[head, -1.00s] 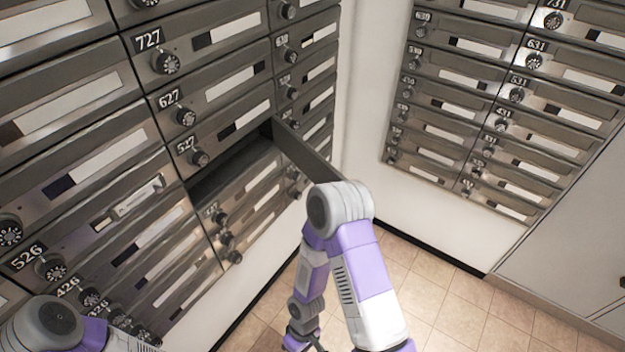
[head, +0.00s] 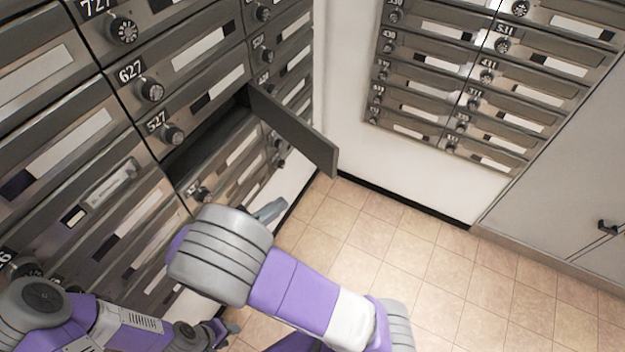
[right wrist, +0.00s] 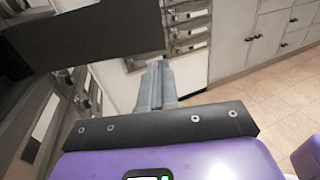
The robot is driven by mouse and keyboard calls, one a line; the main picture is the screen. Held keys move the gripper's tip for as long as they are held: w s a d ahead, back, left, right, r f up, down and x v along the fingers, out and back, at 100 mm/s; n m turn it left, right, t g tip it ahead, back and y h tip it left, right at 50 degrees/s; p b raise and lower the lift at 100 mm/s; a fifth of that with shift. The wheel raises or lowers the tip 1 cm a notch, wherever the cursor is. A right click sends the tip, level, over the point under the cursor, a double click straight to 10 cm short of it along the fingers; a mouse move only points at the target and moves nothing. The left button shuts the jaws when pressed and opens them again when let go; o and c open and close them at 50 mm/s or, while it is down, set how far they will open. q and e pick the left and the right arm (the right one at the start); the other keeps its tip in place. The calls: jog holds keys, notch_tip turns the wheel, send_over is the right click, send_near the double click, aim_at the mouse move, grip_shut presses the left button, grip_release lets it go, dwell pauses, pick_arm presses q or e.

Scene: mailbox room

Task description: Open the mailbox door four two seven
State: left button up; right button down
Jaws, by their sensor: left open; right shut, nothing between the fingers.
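The mailbox door directly under door 527 (head: 172,134) stands swung out as a dark panel (head: 293,130), hinged at its right side. Its own number is not readable. The dark compartment (head: 205,138) behind it is exposed. In the right wrist view the door panel (right wrist: 95,32) crosses the upper left. My right gripper (head: 269,210) is shut and empty, below the open door and apparently apart from it. Its closed fingers also show in the right wrist view (right wrist: 155,84). My left gripper (head: 226,328) is low near the floor, small and partly hidden, away from the door.
Shut mailbox doors with dials surround the opening, among them 627 (head: 150,88). A second mailbox bank (head: 470,75) is on the far wall. A grey cabinet (head: 565,170) stands at the right. The tiled floor (head: 420,270) is clear.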

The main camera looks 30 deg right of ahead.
aim_at(330, 168)
jog(key=d+b, duration=0.1)
jog(key=d, duration=0.3)
jog(key=w+d+b, duration=0.1)
jog(key=d, duration=0.4)
jog(key=w+d+b, duration=0.1)
jog(key=d, duration=0.3)
jog(key=shift+w+d+b, duration=0.2)
jog(key=shift+d+b, duration=0.15)
jog(key=shift+b, duration=0.05)
pick_arm(q)
notch_tip(330, 168, down, 4)
jog(key=shift+r, duration=0.1)
pick_arm(e)
jog(key=shift+w+d, duration=0.1)
